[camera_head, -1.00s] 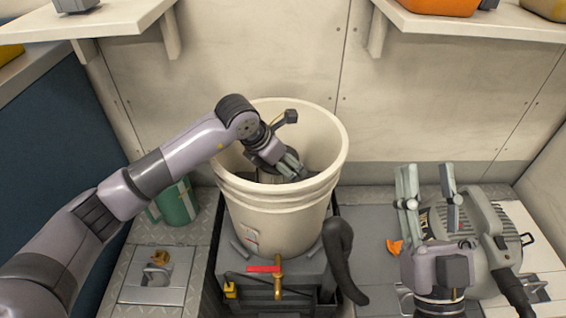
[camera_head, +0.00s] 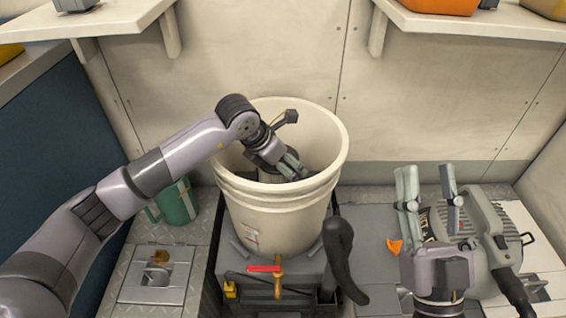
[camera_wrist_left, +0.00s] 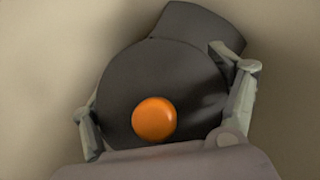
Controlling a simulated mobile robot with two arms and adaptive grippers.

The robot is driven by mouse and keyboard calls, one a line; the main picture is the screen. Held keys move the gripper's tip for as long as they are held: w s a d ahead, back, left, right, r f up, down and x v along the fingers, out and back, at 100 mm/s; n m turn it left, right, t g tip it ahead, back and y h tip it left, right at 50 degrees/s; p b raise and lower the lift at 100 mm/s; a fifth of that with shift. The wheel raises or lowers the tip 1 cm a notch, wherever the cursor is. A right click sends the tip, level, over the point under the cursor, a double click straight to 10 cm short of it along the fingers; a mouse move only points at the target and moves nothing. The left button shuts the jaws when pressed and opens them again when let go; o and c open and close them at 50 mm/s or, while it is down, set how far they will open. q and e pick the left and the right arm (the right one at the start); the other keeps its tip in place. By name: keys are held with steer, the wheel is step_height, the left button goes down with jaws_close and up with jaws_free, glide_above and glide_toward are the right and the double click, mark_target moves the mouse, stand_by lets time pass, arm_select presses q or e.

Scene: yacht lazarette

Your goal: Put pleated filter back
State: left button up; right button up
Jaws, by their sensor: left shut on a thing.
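My right gripper (camera_head: 427,170) is open and empty, fingers up, in front of a grey ribbed motor housing (camera_head: 487,222).
The bucket stands on a grey base with a red-handled valve (camera_head: 264,268). A small orange piece (camera_head: 394,247) lies on the right deck. Shelves overhang the back wall.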

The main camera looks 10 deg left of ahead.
steer(key=shift+s+r, duration=0.1)
steer(key=shift+r, duration=0.05)
arm_select(q)
steer(key=o, duration=1.1)
arm_select(e)
steer(key=shift+r+y, duration=0.2)
steer(key=shift+y, duration=0.1)
